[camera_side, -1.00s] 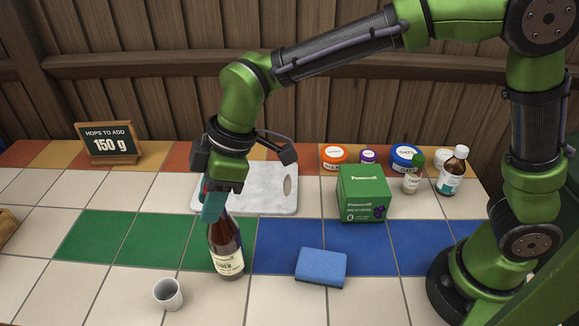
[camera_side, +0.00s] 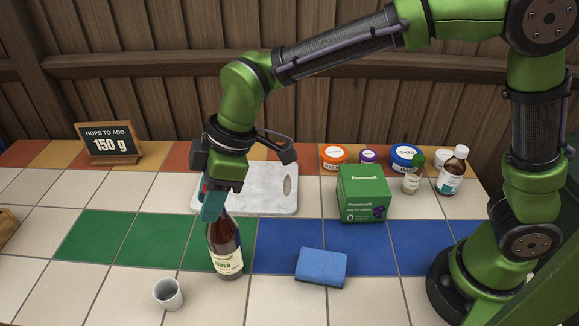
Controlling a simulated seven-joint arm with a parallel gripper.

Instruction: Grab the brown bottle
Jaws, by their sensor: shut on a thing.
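The brown bottle (camera_side: 226,245) with a cream label stands upright on the tiled counter, at the right end of the green tiles. My gripper (camera_side: 213,205) is above it and shut on its neck. The fingers hide the top of the bottle. The bottle's base looks to be at or very near the tiles; I cannot tell if there is a gap.
A white cup (camera_side: 168,294) stands front left of the bottle, and a blue sponge (camera_side: 321,267) lies to its right. Behind are a marble board (camera_side: 262,200), a green box (camera_side: 362,193), several jars, another brown bottle (camera_side: 452,171) and a small sign (camera_side: 107,143).

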